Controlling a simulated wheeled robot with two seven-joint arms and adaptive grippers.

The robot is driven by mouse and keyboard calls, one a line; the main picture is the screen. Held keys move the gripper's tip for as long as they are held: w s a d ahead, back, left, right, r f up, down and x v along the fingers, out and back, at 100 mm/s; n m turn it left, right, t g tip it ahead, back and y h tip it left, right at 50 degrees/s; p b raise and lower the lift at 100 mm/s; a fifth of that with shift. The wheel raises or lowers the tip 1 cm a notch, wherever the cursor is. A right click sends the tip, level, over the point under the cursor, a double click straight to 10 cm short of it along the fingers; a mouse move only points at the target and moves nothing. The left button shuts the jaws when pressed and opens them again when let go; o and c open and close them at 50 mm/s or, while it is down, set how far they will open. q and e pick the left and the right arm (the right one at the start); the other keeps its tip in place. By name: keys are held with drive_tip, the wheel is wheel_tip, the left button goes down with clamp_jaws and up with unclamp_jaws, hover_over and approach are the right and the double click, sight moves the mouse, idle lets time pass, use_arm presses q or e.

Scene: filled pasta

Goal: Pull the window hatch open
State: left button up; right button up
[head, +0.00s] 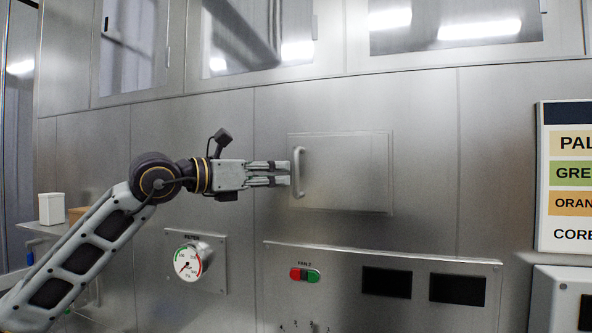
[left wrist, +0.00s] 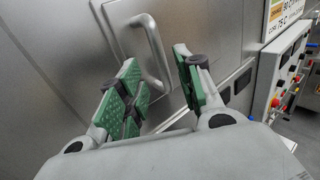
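The window hatch (head: 345,172) is a square metal panel set in the steel wall, and it looks closed. Its vertical bar handle (head: 299,172) is on its left side. My left gripper (head: 288,174) reaches in from the left, with its fingertips just left of the handle in the head view. In the left wrist view, the handle (left wrist: 156,52) stands beyond the green-padded fingers (left wrist: 160,75). The fingers are spread apart with nothing between them. I cannot tell the exact gap between fingertips and handle. My right gripper is not in view.
Below the hatch is a control panel with red and green buttons (head: 304,275) and dark displays (head: 387,282). A round filter gauge (head: 188,262) is at lower left. A colour-labelled sign (head: 566,178) hangs at right. The wall around the hatch is flat and clear.

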sight(296, 189)
use_arm(q)
drive_tip(key=shift+p+x, duration=0.95)
drive_tip(key=shift+x, duration=2.35)
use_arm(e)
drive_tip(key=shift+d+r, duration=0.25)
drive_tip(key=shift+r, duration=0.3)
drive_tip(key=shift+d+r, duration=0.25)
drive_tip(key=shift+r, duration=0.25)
use_arm(q)
drive_tip(key=c, duration=0.7)
clamp_jaws()
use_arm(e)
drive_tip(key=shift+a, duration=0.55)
